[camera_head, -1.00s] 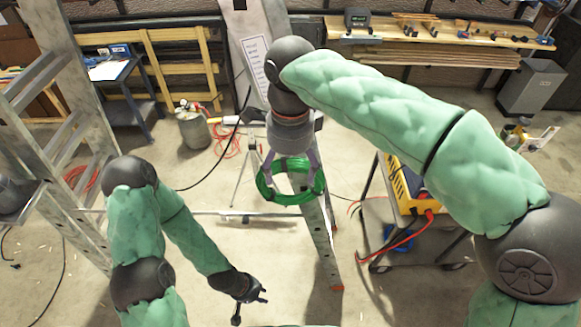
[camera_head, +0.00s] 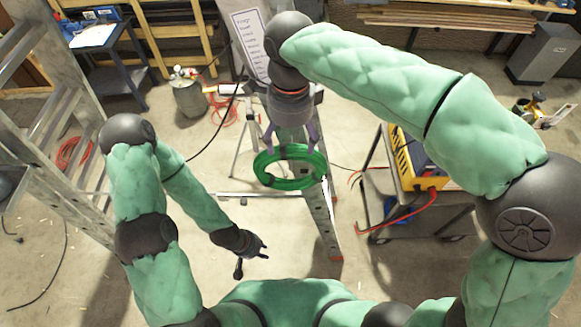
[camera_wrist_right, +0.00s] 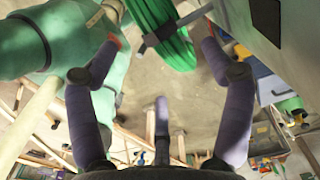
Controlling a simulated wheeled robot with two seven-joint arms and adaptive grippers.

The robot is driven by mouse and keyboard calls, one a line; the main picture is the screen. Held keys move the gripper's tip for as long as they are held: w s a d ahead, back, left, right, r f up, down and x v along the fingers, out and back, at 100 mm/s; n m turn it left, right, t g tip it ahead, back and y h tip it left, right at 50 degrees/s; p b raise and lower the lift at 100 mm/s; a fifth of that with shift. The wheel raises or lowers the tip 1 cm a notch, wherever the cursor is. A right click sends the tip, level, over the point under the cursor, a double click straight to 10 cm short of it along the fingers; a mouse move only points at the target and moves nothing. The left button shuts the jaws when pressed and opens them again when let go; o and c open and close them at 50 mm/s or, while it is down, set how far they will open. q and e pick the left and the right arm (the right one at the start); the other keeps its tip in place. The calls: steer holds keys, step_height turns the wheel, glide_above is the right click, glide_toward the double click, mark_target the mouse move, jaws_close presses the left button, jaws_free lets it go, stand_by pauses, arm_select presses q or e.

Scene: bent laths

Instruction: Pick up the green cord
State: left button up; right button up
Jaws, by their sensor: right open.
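The green cord (camera_head: 262,172) is a round coil in the middle of the head view, in front of a metal ladder leg. In the right wrist view the cord (camera_wrist_right: 172,38) shows at the top, with a dark bar across it. My right gripper (camera_head: 291,143) is just above the coil with its purple fingers spread. In the right wrist view its open fingers (camera_wrist_right: 163,45) stand either side of the cord, apart from it; contact is unclear. My left gripper (camera_head: 253,258) is low and left of the coil, fingers apart and empty. What holds the coil up is unclear.
A metal ladder (camera_head: 75,180) stands at the left. A yellow device (camera_head: 412,165) with red cables sits on a cart at the right. A grey canister (camera_head: 188,98) stands on the floor behind.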

mark_target(291, 150)
steer(key=shift+f, duration=2.8)
steer(key=shift+c, duration=0.3)
jaws_close()
steer(key=shift+r, duration=0.1)
